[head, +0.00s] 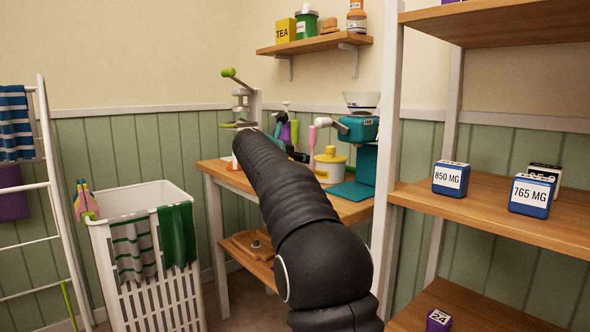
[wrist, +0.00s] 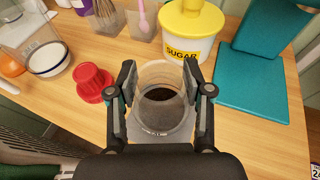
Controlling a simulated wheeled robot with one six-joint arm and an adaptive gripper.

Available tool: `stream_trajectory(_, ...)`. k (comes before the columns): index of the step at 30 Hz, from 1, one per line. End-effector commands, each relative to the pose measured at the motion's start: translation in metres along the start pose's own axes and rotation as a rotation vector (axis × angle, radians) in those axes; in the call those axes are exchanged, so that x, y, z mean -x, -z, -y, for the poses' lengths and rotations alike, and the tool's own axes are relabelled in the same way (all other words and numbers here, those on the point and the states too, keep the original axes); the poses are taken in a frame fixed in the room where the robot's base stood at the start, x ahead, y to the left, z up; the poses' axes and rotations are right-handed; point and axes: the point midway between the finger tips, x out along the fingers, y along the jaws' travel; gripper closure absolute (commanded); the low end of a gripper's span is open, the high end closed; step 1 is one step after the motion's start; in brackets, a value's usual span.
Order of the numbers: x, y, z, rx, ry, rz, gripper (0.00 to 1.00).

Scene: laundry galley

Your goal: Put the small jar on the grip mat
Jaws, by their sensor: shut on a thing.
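The small jar (wrist: 163,108) is a clear round vessel with dark contents, seen from above in the wrist view. My gripper (wrist: 160,82) is shut on it, with one finger on each side. A flat grey patch (wrist: 120,128), which looks like the grip mat, shows under and around the jar on the wooden table. I cannot tell whether the jar touches it or hangs above it. In the head view my arm hides the gripper, the jar and the grey patch.
A shelf post (head: 386,140) rises right of my arm.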

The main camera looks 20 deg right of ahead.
Motion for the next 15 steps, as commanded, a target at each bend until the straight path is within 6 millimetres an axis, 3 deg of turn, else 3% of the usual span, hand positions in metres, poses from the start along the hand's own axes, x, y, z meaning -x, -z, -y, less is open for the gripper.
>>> stream_trajectory(3,-0.0046,0.0157,-0.0001,0.001,-0.001,0.0,0.94)
stream_trajectory(15,-0.0056,0.0185,0.0,-0.001,-0.001,0.001,0.94)
